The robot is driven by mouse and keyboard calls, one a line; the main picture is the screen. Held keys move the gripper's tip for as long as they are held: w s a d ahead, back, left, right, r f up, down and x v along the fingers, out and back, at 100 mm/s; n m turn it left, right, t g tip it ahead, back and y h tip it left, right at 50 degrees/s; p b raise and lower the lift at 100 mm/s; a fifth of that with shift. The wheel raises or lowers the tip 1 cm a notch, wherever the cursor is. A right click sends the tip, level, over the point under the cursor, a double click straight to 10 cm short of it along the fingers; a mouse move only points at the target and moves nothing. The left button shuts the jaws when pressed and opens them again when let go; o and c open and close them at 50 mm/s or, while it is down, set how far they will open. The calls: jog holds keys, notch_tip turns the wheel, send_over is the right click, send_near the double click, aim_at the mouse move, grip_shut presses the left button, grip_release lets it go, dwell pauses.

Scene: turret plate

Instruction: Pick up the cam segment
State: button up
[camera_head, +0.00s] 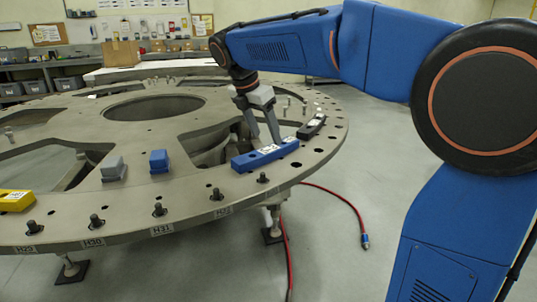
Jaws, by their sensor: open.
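A blue curved segment (250,160) with white labels and a dark hole lies on the rim of the grey turret plate (190,192). A black segment (312,127) with a white label lies farther right on the same rim. A yellow segment (15,201) sits at the far left edge. I cannot tell from this view which one is the cam segment. My gripper (265,139) points down with its two fingers apart, just behind and above the blue segment, near its right half. Nothing shows between the fingers; whether a fingertip touches the blue segment is unclear.
A grey block (113,169) and a blue block (159,161) stand on the plate at left. Several dark pins, such as one at the front (158,210), rise along the rim. A red hose (337,197) lies on the floor. Shelves and boxes line the back wall.

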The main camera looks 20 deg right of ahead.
aim_at(269, 149)
jog(key=shift+w+a+x, duration=0.15)
jog(key=shift+x, duration=1.2)
jog(key=shift+w+a+x, duration=0.15)
jog(key=shift+x, duration=1.25)
jog(key=shift+c, duration=0.6)
jog(key=c, duration=1.3)
jog(key=shift+r, duration=5)
